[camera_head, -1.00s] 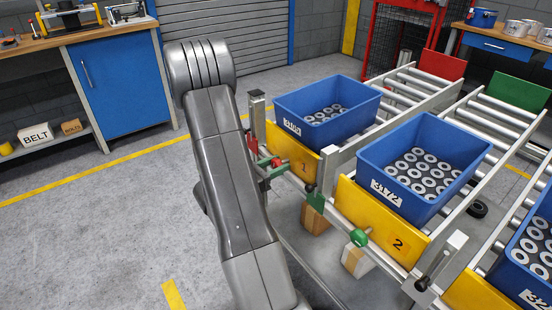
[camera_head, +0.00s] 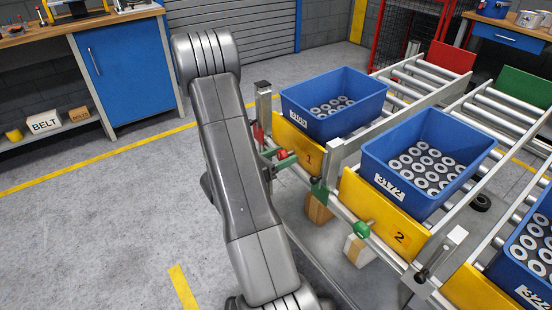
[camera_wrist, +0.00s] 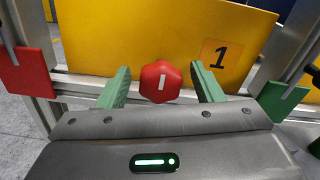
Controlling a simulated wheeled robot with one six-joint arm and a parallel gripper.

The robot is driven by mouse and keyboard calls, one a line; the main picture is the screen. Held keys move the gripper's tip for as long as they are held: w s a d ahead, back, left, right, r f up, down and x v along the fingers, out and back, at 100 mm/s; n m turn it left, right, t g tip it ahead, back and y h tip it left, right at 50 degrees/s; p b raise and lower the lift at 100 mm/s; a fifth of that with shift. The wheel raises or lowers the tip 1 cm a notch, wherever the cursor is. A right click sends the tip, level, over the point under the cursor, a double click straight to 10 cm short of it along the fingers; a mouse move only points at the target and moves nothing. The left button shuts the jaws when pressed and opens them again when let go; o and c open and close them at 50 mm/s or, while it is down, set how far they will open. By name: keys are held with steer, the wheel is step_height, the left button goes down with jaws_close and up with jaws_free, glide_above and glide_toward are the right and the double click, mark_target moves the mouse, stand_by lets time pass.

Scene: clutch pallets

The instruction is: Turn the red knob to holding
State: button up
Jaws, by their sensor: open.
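The red knob (camera_wrist: 161,82) is on the front of station 1, below the yellow panel marked 1 (camera_wrist: 222,53). The white line on its face stands about upright in the wrist view. My gripper (camera_wrist: 160,70) is open, with one green finger on each side of the knob. Gaps show between the fingers and the knob. A red plate (camera_wrist: 22,72) is left of the knob and a green plate (camera_wrist: 284,96) is right of it. In the head view, the red knob (camera_head: 282,155) shows just right of my arm, which hides most of my gripper.
A blue bin (camera_head: 340,122) with grey rings stands behind panel 1. Another blue bin (camera_head: 440,204) and a green knob (camera_head: 361,230) are at station 2. Metal posts and rails frame the stations. The floor at left is clear up to the blue cabinet (camera_head: 125,75).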

steer(key=v, duration=1.3)
steer(key=shift+s+a+p, duration=0.3)
steer(key=shift+p, duration=0.1)
steer(key=shift+b+x, duration=0.4)
steer(key=shift+x, duration=6.55)
steer(key=shift+a, duration=0.1)
